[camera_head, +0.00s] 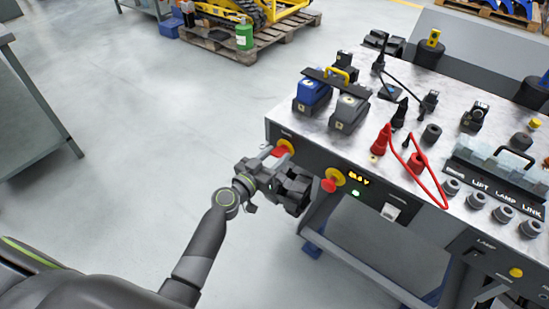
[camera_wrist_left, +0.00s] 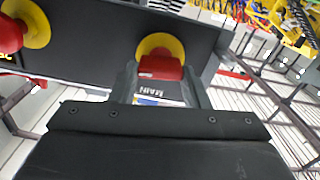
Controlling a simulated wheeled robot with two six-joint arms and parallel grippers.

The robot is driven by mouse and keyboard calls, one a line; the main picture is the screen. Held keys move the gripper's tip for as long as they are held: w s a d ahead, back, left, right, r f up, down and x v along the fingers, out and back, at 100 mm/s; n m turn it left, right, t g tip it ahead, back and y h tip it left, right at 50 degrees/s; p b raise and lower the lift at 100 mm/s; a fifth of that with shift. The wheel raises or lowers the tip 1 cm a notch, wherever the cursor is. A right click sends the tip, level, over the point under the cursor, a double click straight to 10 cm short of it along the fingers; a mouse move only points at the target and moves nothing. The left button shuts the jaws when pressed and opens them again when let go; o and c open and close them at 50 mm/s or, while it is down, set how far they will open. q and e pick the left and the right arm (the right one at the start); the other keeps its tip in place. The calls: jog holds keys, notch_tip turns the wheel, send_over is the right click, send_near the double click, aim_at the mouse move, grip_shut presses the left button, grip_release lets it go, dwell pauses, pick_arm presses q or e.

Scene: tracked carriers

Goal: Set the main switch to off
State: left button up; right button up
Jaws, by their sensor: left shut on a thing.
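The main switch is a red handle on a round yellow plate (camera_head: 287,145), on the front panel of the console near its left end. In the left wrist view the red handle (camera_wrist_left: 160,67) lies across the picture, in front of the yellow plate (camera_wrist_left: 161,43). The label "MAIN" shows upside down near it. My left gripper (camera_head: 276,156) is at the switch. In the left wrist view its fingers (camera_wrist_left: 160,78) are on either side of the red handle, shut on it. The gripper partly hides the handle in the head view. My right gripper is not in view.
Blue and grey battery-like blocks (camera_head: 312,93) and a red cable (camera_head: 428,183) are on the console top.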

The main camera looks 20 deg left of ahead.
pick_arm(q)
jog(key=n+b, duration=0.1)
jog(key=n, duration=0.3)
jog(key=shift+a+f, duration=0.1)
jog(key=n, duration=0.4)
jog(key=shift+b, duration=0.35)
jog(key=n, duration=0.4)
jog(key=shift+a, duration=0.1)
jog(key=shift+f+n, duration=0.15)
jog(key=shift+n, duration=1.75)
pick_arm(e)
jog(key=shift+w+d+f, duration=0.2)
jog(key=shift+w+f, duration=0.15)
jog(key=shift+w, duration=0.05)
pick_arm(q)
jog(key=o, duration=1)
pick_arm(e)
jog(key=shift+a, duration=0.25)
